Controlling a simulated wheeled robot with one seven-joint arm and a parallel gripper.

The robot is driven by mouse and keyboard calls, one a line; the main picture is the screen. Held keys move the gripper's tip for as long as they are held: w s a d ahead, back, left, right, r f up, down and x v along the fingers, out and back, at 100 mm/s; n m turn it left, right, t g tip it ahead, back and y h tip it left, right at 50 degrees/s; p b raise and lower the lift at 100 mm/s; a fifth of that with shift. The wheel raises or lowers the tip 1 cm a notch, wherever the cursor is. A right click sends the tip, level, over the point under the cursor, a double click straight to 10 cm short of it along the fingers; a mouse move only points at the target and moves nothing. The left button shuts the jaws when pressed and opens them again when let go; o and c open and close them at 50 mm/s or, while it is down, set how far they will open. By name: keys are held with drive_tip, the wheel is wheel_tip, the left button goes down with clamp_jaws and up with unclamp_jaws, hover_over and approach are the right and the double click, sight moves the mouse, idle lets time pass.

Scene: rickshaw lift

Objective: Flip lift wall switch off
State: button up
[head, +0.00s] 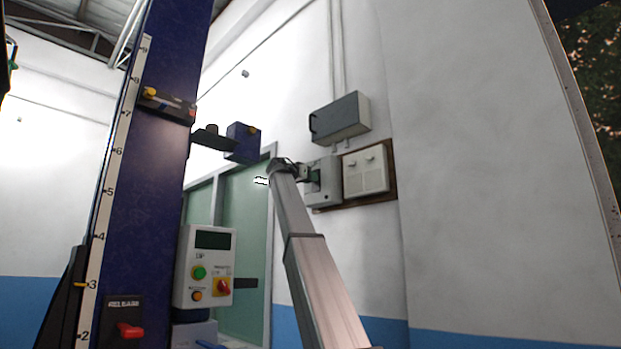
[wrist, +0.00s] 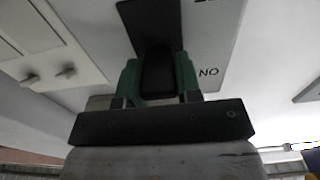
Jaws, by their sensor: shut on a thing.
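The wall switch is a grey box (head: 328,192) on the white wall in the head view, partly hidden by my gripper (head: 311,180). In the wrist view its light grey face (wrist: 212,35) carries a black slot and a black lever (wrist: 158,72). Lettering beside the lever reads "NO" in that picture, which looks like an upside-down "ON". My gripper (wrist: 158,82) has its two green fingers on either side of the lever, shut on it. The lever's exact setting is hard to tell.
A white panel with two knobs (head: 366,173) sits right of the switch box, and a dark grey box (head: 341,117) is above it. The blue lift post (head: 150,150) with its control box (head: 205,268) stands at left. A green-paned door (head: 243,230) is behind.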

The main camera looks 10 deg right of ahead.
drive_tip(key=t+h, duration=0.1)
drive_tip(key=f+t+h, duration=0.1)
drive_tip(key=t+h, duration=0.1)
drive_tip(key=h, duration=0.1)
drive_tip(key=shift+f, duration=0.25)
idle(0.3)
drive_tip(key=o, duration=0.9)
drive_tip(key=shift+f, duration=0.1)
drive_tip(key=v, duration=1)
drive_tip(key=shift+s+a+f, duration=0.1)
drive_tip(key=shift+a+f, duration=0.05)
drive_tip(key=shift+f, duration=0.2)
